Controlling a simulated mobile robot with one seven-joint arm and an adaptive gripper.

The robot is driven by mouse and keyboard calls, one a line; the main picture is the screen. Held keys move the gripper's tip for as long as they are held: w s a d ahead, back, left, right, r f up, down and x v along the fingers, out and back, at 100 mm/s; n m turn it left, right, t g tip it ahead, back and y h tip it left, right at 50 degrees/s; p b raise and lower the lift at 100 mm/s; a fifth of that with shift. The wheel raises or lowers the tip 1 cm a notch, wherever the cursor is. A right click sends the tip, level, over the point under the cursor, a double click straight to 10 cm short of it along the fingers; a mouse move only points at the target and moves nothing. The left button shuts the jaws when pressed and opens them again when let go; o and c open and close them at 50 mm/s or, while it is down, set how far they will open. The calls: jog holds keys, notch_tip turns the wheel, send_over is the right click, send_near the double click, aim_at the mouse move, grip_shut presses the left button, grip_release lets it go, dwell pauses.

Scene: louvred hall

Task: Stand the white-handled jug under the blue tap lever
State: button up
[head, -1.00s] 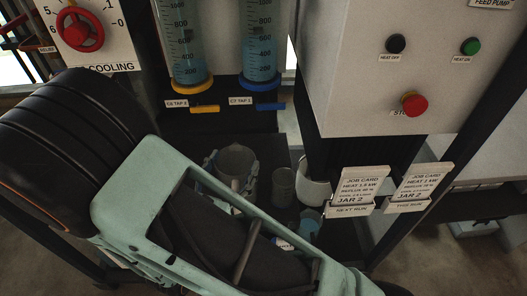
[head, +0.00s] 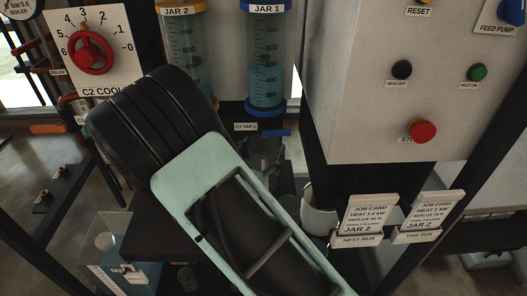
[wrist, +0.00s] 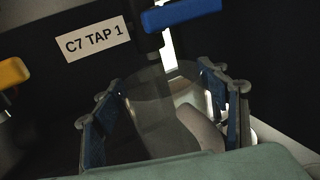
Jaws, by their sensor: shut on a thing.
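The clear jug (wrist: 160,112) stands between the blue-padded fingers of my gripper (wrist: 166,112), which is shut on it. A pale handle (wrist: 200,128) shows on its near right side. The blue tap lever (wrist: 182,13) is above the jug in the wrist view, with the dark tap body close over the jug's rim. The blue lever also shows in the head view (head: 275,132), below the blue-capped jar. There the jug (head: 265,150) is partly hidden by my arm. Whether the jug's base touches a surface is hidden.
A yellow lever (wrist: 12,72) is to the left in the wrist view. A tap label (wrist: 93,41) is behind. In the head view, a whitish container (head: 319,212) stands right of my arm, near the job cards (head: 368,218). A grey control box (head: 405,85) overhangs on the right.

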jog(key=shift+w+d+f+b, duration=0.2)
jog(key=shift+w+f+b, duration=0.1)
jog(key=shift+w+f, duration=0.25)
jog(key=shift+s+f, duration=0.15)
jog(key=shift+f, duration=0.05)
jog(key=shift+f, duration=0.2)
jog(key=o, duration=1.8)
jog(key=shift+c, duration=0.2)
jog(key=shift+r, duration=0.15)
jog(key=shift+s+a+r, duration=0.1)
jog(key=shift+s, duration=0.1)
jog(key=p+v, duration=0.1)
jog(key=v, duration=1)
jog(key=shift+s+p, duration=0.3)
jog(key=shift+p, duration=0.1)
